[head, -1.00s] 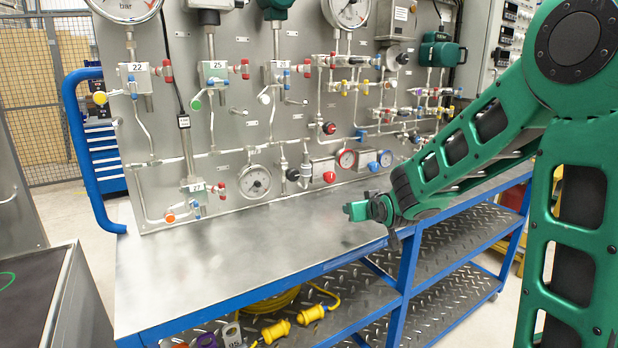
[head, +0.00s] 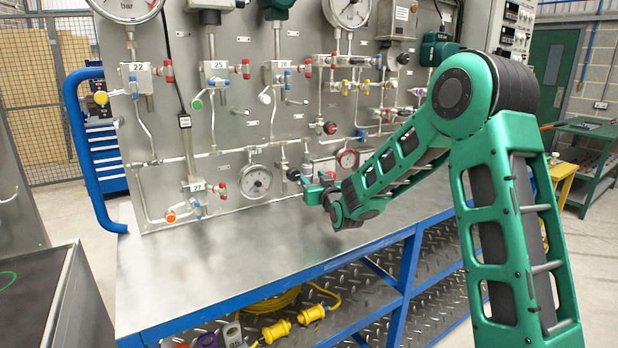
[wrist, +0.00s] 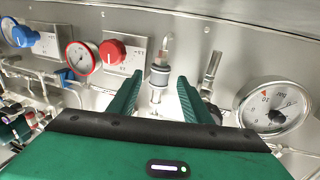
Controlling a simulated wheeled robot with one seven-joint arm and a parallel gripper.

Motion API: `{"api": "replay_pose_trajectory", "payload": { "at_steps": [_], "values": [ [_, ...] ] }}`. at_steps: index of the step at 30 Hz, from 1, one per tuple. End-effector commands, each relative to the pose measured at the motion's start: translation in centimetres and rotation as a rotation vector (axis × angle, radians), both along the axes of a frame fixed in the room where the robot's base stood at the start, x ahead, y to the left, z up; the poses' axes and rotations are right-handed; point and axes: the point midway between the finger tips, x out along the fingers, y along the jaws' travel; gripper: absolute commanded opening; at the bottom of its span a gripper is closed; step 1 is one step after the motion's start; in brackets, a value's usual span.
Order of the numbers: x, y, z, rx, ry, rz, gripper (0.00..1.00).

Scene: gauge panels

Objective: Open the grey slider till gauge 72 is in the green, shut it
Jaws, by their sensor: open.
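My gripper (head: 312,194) is open and empty in front of the lower panel, its fingers pointing at the panel. In the wrist view, its two green fingers (wrist: 158,95) stand apart on either side of an upright grey collared fitting (wrist: 159,76). I cannot tell whether this is the grey slider or whether the fingers touch it. A round white gauge (head: 256,181) is low on the panel, left of the gripper; it also shows at the right of the wrist view (wrist: 275,106). No label reads clearly as 72.
A red-rimmed gauge (wrist: 82,58) and a red knob (wrist: 112,55) are beside the fitting in the wrist view, with a blue knob (wrist: 24,36) farther left. The steel bench top (head: 210,262) is clear.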

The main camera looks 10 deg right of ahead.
Motion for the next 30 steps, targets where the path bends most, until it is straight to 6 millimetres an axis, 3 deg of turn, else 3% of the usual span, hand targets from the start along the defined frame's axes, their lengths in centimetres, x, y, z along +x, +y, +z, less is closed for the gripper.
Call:
{"api": "replay_pose_trajectory", "payload": {
  "at_steps": [7,19,20,25,30],
  "values": [
    [3.1,0.2,0.0,0.001,0.001,-0.001,0.45],
    [3.8,0.3,0.0,0.000,0.001,-0.001,0.45],
    [3.8,0.3,0.0,0.000,0.001,-0.001,0.42],
    [3.8,0.3,0.0,0.000,0.001,-0.001,0.02],
    [3.8,0.3,0.2,-0.001,0.000,-0.001,0.00]
  ]
}}
